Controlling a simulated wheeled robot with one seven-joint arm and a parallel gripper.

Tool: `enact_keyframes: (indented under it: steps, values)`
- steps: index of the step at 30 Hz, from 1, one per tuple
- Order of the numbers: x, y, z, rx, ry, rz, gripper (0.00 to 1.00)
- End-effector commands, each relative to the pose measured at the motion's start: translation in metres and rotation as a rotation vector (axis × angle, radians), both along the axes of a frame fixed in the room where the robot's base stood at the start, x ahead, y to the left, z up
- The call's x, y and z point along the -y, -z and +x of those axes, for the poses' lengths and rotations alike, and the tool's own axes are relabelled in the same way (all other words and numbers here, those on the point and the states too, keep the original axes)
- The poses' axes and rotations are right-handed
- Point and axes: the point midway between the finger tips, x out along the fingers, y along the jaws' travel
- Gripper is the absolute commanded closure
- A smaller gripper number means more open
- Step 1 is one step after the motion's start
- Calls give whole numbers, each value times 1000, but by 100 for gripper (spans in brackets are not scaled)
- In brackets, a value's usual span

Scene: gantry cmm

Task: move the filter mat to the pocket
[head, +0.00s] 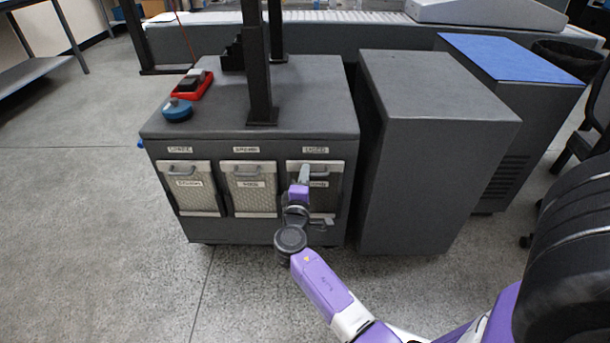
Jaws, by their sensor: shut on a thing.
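The grey cabinet (250,232) has three labelled front bays in a row. The left bay (190,189) and middle bay (248,190) show beige mesh panels with pale frames and top handles. The right bay (335,193) looks dark inside a pale upper frame, with a small latch or handle below. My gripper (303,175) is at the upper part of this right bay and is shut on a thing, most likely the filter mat. My wrist covers much of the bay, so the mat's outline and the grip itself are hard to make out.
A black upright post (258,70) stands on the cabinet top, with a red tray (193,84) and a blue round item (177,110) to its left. A plain grey cabinet (430,150) stands close on the right.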

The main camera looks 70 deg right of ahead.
Motion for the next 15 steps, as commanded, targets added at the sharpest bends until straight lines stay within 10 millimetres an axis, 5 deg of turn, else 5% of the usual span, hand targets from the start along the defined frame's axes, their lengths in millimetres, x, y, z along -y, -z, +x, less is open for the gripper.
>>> enact_keyframes:
  steps: [5,6,9,15]
  values:
    - [0,-1,0,0,0,-1,100]
    - [0,-1,0,0,0,-1,84]
    - [0,-1,0,0,0,-1,64]
    - [0,-1,0,0,0,0,64]
